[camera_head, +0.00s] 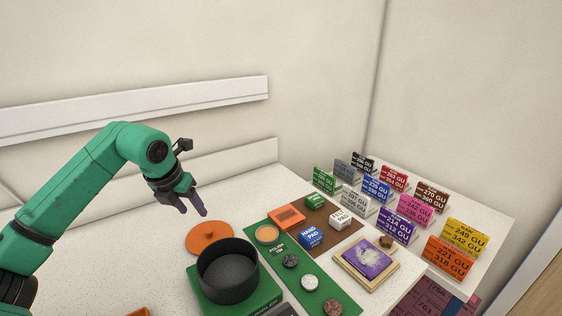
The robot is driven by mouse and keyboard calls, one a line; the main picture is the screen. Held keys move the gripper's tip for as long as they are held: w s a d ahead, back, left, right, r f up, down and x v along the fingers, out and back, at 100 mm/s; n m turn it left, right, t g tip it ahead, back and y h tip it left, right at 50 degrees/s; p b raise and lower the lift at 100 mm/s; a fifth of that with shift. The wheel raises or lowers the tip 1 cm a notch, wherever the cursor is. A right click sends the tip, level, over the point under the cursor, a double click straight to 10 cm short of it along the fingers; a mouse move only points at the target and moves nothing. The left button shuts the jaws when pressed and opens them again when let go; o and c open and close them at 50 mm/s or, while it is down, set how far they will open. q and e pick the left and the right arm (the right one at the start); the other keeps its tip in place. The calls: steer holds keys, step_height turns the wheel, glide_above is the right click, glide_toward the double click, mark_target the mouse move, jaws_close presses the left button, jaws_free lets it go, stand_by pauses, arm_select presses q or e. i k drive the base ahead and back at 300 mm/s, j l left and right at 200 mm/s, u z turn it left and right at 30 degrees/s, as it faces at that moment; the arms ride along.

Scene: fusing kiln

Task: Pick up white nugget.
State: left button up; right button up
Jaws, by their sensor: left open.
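A white nugget (309,282), small and round, sits on the green strip (263,259) at the front. A dark nugget (290,260) lies behind it on the strip and a brown nugget (332,307) in front of it. My left gripper (193,211) is open and empty, pointing down near the orange lid (211,236), well to the left of and behind the white nugget. The white nugget is uncovered. My right gripper is not in the picture.
A black round pot (227,271) on a green base stands between my left gripper and the white nugget. An orange dish (266,235) is at the strip's back. Boxes, a framed purple pad (367,257) and several coloured number cards (449,258) stand right.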

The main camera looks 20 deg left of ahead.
mark_target(309, 282)
steer(key=k+l, duration=0.5)
steer(key=l, duration=0.15)
steer(key=k+l, duration=1.05)
steer(key=l, duration=0.2)
